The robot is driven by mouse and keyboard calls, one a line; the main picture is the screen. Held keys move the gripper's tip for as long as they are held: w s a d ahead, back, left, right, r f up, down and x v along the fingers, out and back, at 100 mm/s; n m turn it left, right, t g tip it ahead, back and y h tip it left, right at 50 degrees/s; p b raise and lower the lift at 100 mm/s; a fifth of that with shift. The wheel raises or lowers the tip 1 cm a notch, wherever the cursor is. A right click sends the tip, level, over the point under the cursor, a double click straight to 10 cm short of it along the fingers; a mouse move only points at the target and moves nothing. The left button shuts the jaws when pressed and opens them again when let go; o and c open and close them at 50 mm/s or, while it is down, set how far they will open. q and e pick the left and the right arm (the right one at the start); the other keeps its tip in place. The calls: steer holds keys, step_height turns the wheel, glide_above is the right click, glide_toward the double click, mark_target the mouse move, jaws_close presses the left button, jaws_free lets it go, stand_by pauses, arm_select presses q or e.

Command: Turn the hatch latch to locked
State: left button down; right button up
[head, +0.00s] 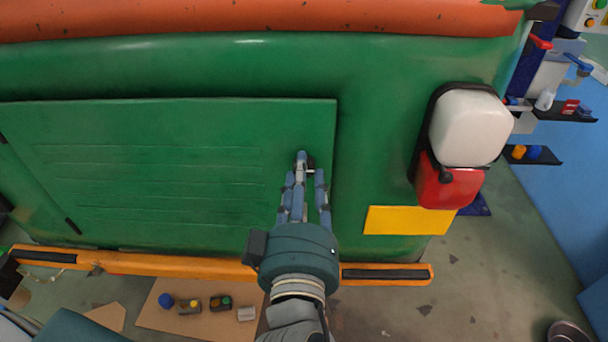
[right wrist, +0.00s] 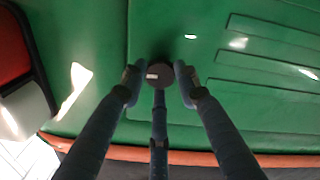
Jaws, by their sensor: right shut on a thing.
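The green hatch (head: 150,125) is a flat panel with pressed ribs on the vehicle's green side, and it lies flush in its frame. Its latch (right wrist: 161,75) is a dark round knob with a small pale mark, near the hatch edge in the right wrist view. My right gripper (head: 306,180) is at the hatch's right edge in the head view, its fingers shut around the latch. In the right wrist view its fingertips (right wrist: 160,82) touch the knob's sides. The fingers mostly hide the latch in the head view. My left gripper is out of view.
A white and red lamp (head: 468,128) and a yellow plate (head: 408,220) are right of the hatch. An orange bumper rail (head: 190,268) runs below. Small parts lie on a cardboard sheet (head: 160,320). Shelves (head: 565,112) stand at the far right.

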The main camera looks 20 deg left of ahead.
steer(key=n+p, duration=0.8)
steer(key=shift+r, duration=0.4)
steer(key=n+p, duration=0.2)
steer(key=n, duration=0.1)
steer(key=shift+a+f, duration=0.1)
steer(key=shift+f+n+p, duration=0.15)
steer(key=shift+n+p, duration=0.25)
steer(key=shift+n, duration=1.1)
steer(key=shift+f+n+p, duration=0.15)
steer(key=shift+n+p, duration=0.2)
steer(key=shift+n, duration=1.45)
